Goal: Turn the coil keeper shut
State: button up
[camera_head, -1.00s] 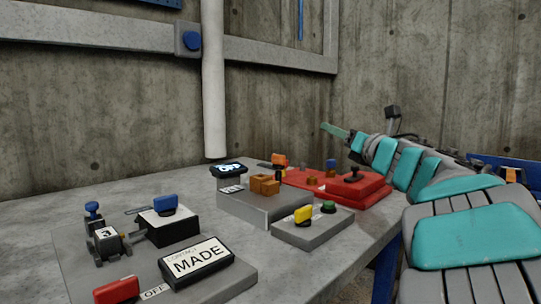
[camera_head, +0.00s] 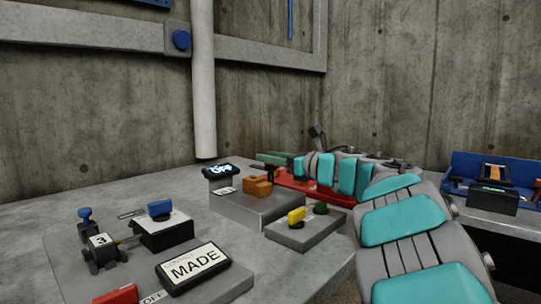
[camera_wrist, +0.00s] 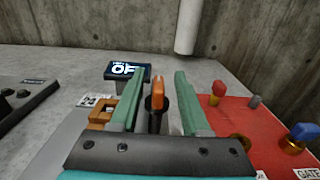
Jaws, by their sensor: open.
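An orange upright turn handle (camera_wrist: 158,95) on a dark round base stands in the middle of the wrist view. I take it for the coil keeper, but I can read no label naming it. My gripper (camera_wrist: 157,74) is open, with one green finger on each side of the handle and a visible gap to each. In the head view my gripper (camera_head: 272,158) is low over the far part of the table and hides the handle. A brown coil-like block (camera_wrist: 101,113) shows just left of the left finger, also on the grey box in the head view (camera_head: 257,185).
A display reading OFF (camera_wrist: 127,71) stands just behind the left finger. A red panel (camera_wrist: 258,125) with red and blue knobs lies to the right. A white pipe (camera_head: 203,80) rises behind.

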jog(key=shift+w+a, duration=0.15)
jog(key=shift+a, duration=0.05)
jog(key=shift+c, duration=0.2)
grip_shut()
dwell(1.2)
